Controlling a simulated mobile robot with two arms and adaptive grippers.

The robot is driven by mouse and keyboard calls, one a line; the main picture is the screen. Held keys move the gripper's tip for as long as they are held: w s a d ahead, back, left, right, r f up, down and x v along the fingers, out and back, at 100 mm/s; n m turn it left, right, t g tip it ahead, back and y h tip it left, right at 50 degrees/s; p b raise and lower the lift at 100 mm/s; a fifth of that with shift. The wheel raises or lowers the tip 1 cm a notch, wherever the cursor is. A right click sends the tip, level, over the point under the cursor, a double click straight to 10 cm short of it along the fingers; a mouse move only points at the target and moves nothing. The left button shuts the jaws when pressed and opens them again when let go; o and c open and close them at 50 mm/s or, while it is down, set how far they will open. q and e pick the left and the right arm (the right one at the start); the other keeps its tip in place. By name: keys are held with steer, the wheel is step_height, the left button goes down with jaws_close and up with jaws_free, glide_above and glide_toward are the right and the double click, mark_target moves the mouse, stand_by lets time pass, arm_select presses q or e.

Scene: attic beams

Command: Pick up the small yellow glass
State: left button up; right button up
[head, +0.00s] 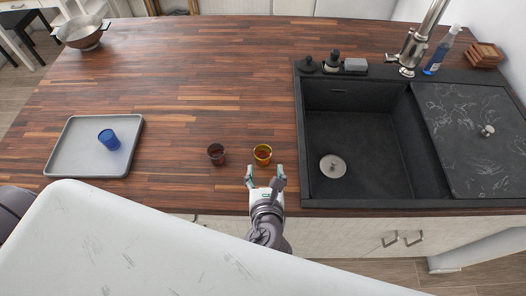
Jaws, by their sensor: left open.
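The small yellow glass (262,154) stands upright on the wooden counter, just left of the sink. My left gripper (265,176) is at the counter's front edge, right in front of the glass on the near side. Its two fingers are spread apart and nothing is between them. Whether a finger touches the glass is hard to tell. My right gripper does not show.
A dark brown glass (216,154) stands close to the left of the yellow one. A grey tray (70,158) at the left holds a blue cup (108,139). The black sink (360,120) lies to the right. The counter (190,70) behind the glasses is clear.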

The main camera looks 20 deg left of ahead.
mark_target(263, 151)
arm_select(q)
steer(key=x, duration=0.3)
steer(key=shift+w+a+f, duration=0.1)
steer(key=shift+w, duration=0.2)
steer(key=p+x, duration=0.1)
steer(key=x, duration=0.2)
steer(key=shift+w+a, duration=0.1)
steer(key=shift+a, duration=0.05)
steer(key=p+x, duration=0.1)
steer(key=x, duration=0.2)
steer(key=shift+a+f, duration=0.15)
steer(key=shift+f, duration=0.05)
steer(key=shift+w+f, duration=0.1)
steer(key=shift+w, duration=0.1)
steer(key=shift+s, duration=0.1)
steer(key=c, duration=1.2)
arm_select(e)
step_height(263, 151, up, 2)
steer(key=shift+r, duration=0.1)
